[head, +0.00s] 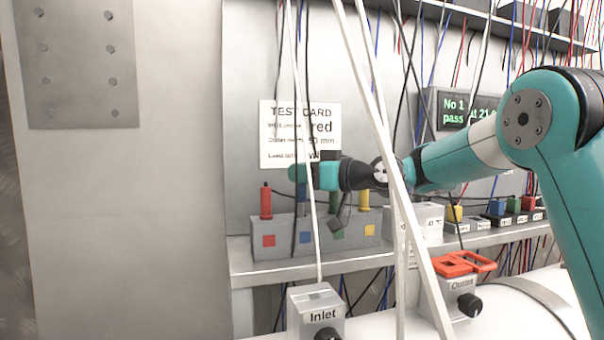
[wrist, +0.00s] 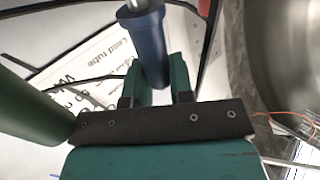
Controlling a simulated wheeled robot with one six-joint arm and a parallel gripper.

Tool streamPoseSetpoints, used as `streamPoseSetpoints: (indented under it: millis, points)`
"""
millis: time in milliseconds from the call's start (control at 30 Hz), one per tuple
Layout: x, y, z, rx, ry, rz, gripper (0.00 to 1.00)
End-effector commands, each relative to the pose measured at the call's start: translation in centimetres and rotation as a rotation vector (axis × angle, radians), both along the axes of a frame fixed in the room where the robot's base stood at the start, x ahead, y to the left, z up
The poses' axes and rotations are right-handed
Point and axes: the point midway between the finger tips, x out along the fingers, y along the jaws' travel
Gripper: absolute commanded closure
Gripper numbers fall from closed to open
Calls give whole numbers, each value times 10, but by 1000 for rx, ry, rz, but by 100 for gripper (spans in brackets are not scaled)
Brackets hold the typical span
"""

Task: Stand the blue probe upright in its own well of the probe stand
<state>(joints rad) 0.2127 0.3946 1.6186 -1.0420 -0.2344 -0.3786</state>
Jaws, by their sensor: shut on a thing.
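The probe stand (head: 285,250) is a long grey block on a shelf, with red, blue, green and yellow squares on its front. A red probe (head: 265,202) stands upright at its left end and a yellow probe (head: 364,199) at its right. My gripper (head: 301,172) is above the blue-marked place, its fingers shut on the blue probe (wrist: 148,45). Part of the blue probe shows below the fingers in the head view (head: 302,193). A cable crosses there, so I cannot tell whether its lower end is in the well. A green probe (wrist: 28,105) is close by in the wrist view.
A test card (head: 285,120) hangs on the wall behind. Pale diagonal bars (head: 400,215) and hanging cables cross in front of the stand and my arm. An Inlet box (head: 316,305) and an Outlet box (head: 462,302) with a red-orange piece (head: 463,264) stand in front.

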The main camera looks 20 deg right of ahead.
Motion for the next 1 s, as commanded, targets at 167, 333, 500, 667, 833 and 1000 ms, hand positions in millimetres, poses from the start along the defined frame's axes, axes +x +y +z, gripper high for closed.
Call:
streamPoseSetpoints:
  millis: [167, 333, 500, 667, 833, 1000]
  points:
    - [0, 0, -3, 0, 0, 0, 100]
    - [0, 0, 0, 1, 2, 0, 100]
    - [0, 0, 8, 0, 0, 0, 100]
    - [0, 0, 15, -1, -1, 0, 100]
    - [0, 0, 23, 0, 0, 0, 100]
    - [0, 0, 30, 0, 0, 0, 100]
